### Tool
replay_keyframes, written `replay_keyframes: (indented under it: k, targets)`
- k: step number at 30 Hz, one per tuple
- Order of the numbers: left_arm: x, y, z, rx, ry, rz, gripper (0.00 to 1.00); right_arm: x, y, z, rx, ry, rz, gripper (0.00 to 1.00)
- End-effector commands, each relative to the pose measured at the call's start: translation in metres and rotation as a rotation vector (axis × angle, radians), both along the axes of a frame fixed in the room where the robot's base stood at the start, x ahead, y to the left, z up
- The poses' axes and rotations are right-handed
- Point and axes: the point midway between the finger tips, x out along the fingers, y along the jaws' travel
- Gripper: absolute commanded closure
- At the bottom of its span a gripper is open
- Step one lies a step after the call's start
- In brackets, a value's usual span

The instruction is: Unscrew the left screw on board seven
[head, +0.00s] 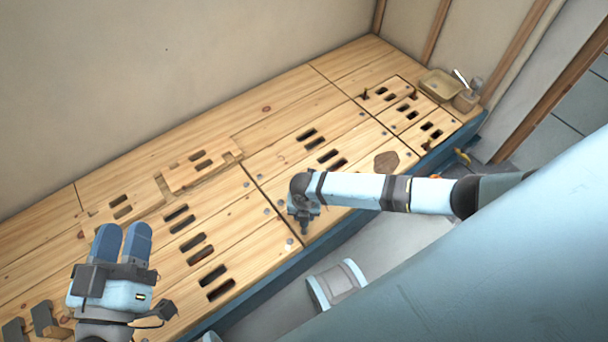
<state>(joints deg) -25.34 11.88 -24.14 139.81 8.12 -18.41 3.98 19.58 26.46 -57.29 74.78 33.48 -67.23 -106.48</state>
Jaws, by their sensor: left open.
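The workbench top (240,120) is made of pale wooden boards with dark paired slots. No board numbers are readable, so I cannot tell which is board seven. On the far-right board (390,117), two dark reddish screw-like pieces stand up, a left one (365,94) and a right one (413,96). My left gripper (122,242) is open and empty at the lower left, its blue fingers over the near-left boards, far from both pieces. My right gripper (304,226) points down near the bench's front edge; its fingertips are too small to tell open from shut.
A raised notched board (202,167) lies at middle left. A tan tray (440,85) and a small container (466,100) stand at the far right end. A brown patch (386,161) lies near the front edge. Grey blocks (44,318) are at lower left. A wall runs behind.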

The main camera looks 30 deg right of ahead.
Motion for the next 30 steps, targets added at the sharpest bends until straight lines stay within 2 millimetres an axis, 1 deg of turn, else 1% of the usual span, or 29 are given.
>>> replay_keyframes:
  k: [1, 7, 10, 11, 12, 18, 20, 30]
  targets:
    - [0.000, 0.000, 0.005, 0.001, 0.000, 0.000, 0.57, -0.001, 0.001, 0.002, 0.000, 0.002, -0.017, 0.90]
    - [0.000, 0.000, 0.007, -0.002, -0.008, 0.002, 0.57, -0.001, 0.000, 0.000, 0.000, 0.002, -0.047, 0.90]
    - [-0.001, 0.002, 0.011, -0.026, -0.055, 0.017, 0.57, -0.001, 0.000, 0.000, 0.000, 0.001, -0.047, 0.90]
    - [-0.002, 0.003, 0.015, -0.034, -0.069, 0.024, 0.57, -0.001, 0.000, 0.003, 0.000, 0.001, -0.047, 0.90]
    - [-0.001, 0.004, 0.019, -0.025, -0.060, 0.029, 0.57, 0.000, 0.000, 0.012, 0.001, 0.001, -0.047, 0.90]
    - [0.000, 0.010, 0.022, 0.000, -0.044, 0.059, 0.57, 0.000, 0.000, 0.032, 0.000, 0.000, -0.047, 0.90]
    - [0.000, 0.011, 0.014, 0.016, -0.023, 0.065, 0.57, 0.000, 0.000, 0.033, 0.000, 0.000, -0.047, 0.90]
    - [0.000, 0.023, -0.018, 0.113, 0.119, 0.094, 0.57, 0.000, 0.000, 0.051, 0.000, 0.000, -0.046, 0.90]
